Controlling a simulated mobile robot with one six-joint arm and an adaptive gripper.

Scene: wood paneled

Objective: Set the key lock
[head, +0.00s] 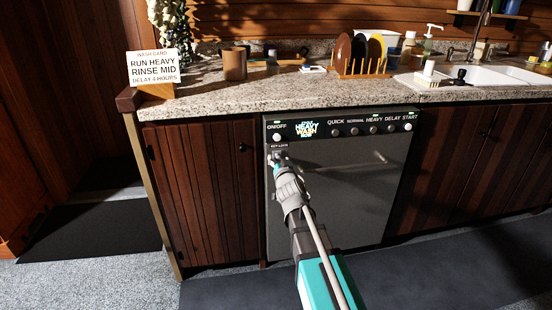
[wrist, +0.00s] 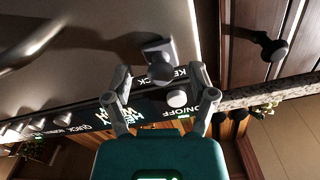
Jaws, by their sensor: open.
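The key lock is a dark knob on a small light plate, with its label beside it, at the upper left of the dishwasher front (head: 335,190). In the wrist view, the picture is turned over and the key lock (wrist: 160,70) appears between the fingers of my gripper (wrist: 161,76), with a gap on both sides. My gripper (head: 279,160) is open and empty in front of the lock. In the head view it hides most of the lock; only the label (head: 279,147) shows clearly. Whether a finger touches the panel, I cannot tell.
The round ON/OFF button (head: 277,137) sits close to the lock, and also shows in the wrist view (wrist: 177,98). A sign card (head: 154,68) on the granite counter (head: 215,93) reads RUN HEAVY, RINSE MID, DELAY 4 HOURS. A cabinet knob (wrist: 273,50) lies beyond the fingers.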

